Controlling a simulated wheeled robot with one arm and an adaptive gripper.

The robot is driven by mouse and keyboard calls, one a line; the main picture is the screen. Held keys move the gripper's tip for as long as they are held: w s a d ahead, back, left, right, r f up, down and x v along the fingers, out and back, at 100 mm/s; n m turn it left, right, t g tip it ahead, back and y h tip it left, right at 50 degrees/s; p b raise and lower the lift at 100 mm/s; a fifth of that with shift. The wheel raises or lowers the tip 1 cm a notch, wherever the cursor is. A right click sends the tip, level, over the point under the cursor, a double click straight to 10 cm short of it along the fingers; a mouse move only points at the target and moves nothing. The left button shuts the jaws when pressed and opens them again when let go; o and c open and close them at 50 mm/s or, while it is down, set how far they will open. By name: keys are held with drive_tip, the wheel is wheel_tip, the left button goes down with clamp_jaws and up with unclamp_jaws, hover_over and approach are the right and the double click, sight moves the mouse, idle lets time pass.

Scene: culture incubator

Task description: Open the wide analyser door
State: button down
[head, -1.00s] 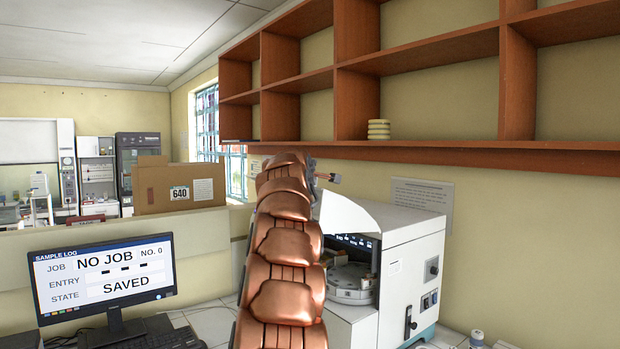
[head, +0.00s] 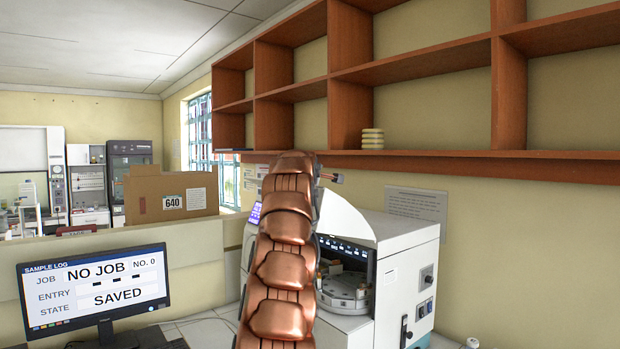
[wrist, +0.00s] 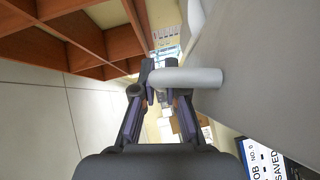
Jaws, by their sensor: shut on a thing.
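The analyser (head: 405,270) is a white bench machine right of my arm in the head view. Its wide white door (head: 343,218) is swung up, and the front opening shows a round carousel (head: 345,288) inside. In the wrist view the door's grey panel (wrist: 262,70) fills the right side, with a pale round handle bar (wrist: 188,78) standing off it. My gripper (wrist: 160,98) is shut on this handle, with the bar lying across the fingers. In the head view my arm hides most of my gripper and part of the analyser.
Wooden wall shelves (head: 440,90) overhang the analyser, with a small stack of dishes (head: 372,138) on them. A monitor (head: 95,290) stands at the left. A cardboard box (head: 170,195) is behind the low partition (head: 185,240).

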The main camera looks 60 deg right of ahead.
drive_tip(key=shift+r, duration=0.15)
idle(0.5)
drive_tip(key=c, duration=1.5)
unclamp_jaws()
drive_tip(key=shift+w, duration=0.1)
drive_tip(key=shift+s+a, duration=0.1)
drive_tip(key=shift+s, duration=0.1)
drive_tip(key=shift+a+r, duration=0.1)
drive_tip(key=shift+a, duration=0.05)
drive_tip(key=shift+s+a+r, duration=0.1)
drive_tip(key=shift+s+a, duration=0.2)
drive_tip(key=shift+a, duration=0.85)
drive_tip(key=shift+s+a+r, duration=0.1)
drive_tip(key=shift+s+a, duration=0.2)
drive_tip(key=shift+a, duration=0.2)
drive_tip(key=shift+v, duration=3.9)
